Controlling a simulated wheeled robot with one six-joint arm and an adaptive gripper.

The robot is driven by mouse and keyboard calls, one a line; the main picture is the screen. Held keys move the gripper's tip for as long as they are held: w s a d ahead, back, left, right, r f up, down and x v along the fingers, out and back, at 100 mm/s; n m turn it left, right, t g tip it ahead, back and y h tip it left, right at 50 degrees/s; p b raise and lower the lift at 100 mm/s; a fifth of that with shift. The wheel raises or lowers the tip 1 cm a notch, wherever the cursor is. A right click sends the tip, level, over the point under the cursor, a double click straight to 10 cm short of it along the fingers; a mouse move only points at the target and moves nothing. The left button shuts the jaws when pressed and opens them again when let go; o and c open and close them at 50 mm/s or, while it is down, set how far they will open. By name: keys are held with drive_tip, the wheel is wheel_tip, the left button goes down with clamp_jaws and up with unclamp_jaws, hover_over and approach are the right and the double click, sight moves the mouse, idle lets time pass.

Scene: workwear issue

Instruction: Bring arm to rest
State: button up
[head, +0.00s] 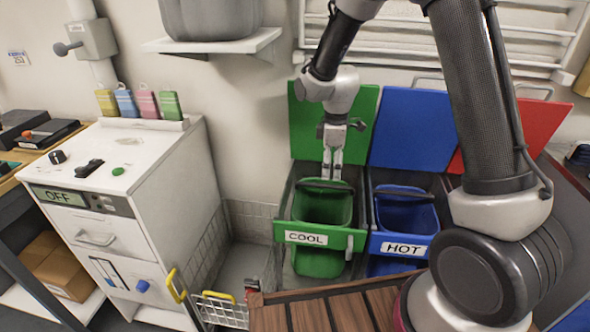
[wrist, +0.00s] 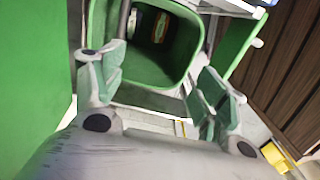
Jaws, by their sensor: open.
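My arm reaches over from the right in the head view, and my gripper (head: 332,168) points down above the back part of the green bin (head: 322,262) labelled COOL. In the wrist view my gripper (wrist: 160,90) has its two fingers wide apart with nothing between them. The green bin's rim (wrist: 186,80) lies beyond the fingers. Inside the bin, a small item with a reddish and green label shows deep in the dark; I cannot tell what it is.
A blue bin (head: 405,222) labelled HOT stands to the right, its blue lid (head: 415,128) raised. The green lid (head: 362,115) stands up close behind my gripper. A wire basket (head: 225,308), a white cabinet (head: 170,180) showing OFF, and a wall shelf (head: 215,42) are to the left.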

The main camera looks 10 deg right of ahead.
drive_tip(key=s+d+r+m+t, duration=0.2)
drive_tip(key=s+d+r+m, duration=0.5)
drive_tip(key=s+r, duration=0.4)
drive_tip(key=s+d+r+m+t, duration=0.2)
drive_tip(key=s+d+r+m, duration=0.5)
drive_tip(key=s+r, duration=0.5)
drive_tip(key=s+d, duration=0.1)
drive_tip(key=s, duration=0.2)
drive_tip(key=shift+s+r+m, duration=0.2)
drive_tip(key=shift+s+m, duration=0.05)
drive_tip(key=shift+m, duration=0.05)
